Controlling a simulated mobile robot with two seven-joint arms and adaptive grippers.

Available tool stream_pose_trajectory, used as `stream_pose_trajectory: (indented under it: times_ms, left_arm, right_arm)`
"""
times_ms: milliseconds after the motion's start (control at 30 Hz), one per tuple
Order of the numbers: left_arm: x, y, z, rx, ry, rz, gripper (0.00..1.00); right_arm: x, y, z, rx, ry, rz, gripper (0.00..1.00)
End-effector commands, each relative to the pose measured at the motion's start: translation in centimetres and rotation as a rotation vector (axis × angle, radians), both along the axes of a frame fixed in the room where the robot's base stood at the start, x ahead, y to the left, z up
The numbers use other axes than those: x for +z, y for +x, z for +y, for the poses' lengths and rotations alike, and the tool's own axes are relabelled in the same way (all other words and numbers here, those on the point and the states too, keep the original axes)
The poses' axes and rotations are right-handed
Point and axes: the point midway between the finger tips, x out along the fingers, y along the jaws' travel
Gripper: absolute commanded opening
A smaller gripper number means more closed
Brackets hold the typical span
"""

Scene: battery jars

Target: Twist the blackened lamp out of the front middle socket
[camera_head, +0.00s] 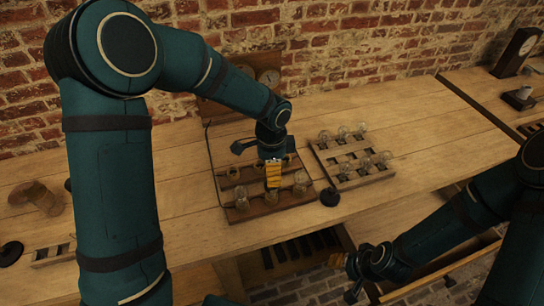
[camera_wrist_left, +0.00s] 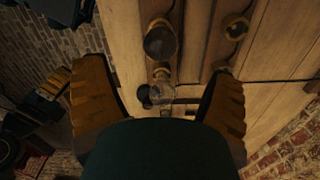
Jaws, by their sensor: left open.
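The socket board (camera_head: 268,208) lies on the bench with lamps along its front row. The front middle lamp (camera_head: 271,197) is partly hidden behind my left gripper (camera_head: 273,178), which hangs above the board pointing down. In the left wrist view my left gripper (camera_wrist_left: 160,95) has its two yellow fingers wide apart, with nothing held. A dark, round lamp (camera_wrist_left: 160,42) shows ahead between them, apart from both fingers, and a clear glass lamp lies closer to the palm. My right gripper (camera_head: 372,264) is low in front of the bench, away from the board; its fingers are too small to judge.
A lamp rack (camera_head: 352,158) with several clear lamps stands right of the board. A dark round object (camera_head: 330,196) lies between them near the bench edge. Front-row lamps flank the middle one, left (camera_head: 241,198) and right (camera_head: 300,183). A cable runs along the board's left side.

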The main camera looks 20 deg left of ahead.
Motion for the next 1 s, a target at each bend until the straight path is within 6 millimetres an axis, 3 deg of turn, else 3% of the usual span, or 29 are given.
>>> stream_pose_trajectory:
  times_ms: [200,400,867,1000]
  left_arm:
    - [-4.0,-0.1,0.0,-0.001,0.000,0.002,0.85]
    - [-6.3,0.0,0.0,-0.001,0.000,0.001,0.85]
    - [-7.1,0.0,0.0,-0.001,-0.001,-0.001,0.84]
    - [-7.1,0.0,0.0,-0.001,-0.001,-0.001,0.35]
  right_arm:
    - [-0.7,-0.2,0.1,0.004,0.001,0.005,0.47]
    - [-1.0,-0.3,0.1,0.006,0.002,0.008,0.47]
    - [-1.1,-0.4,0.1,0.007,0.002,0.009,0.47]
    - [-1.1,-0.4,0.1,0.007,0.002,0.009,0.47]
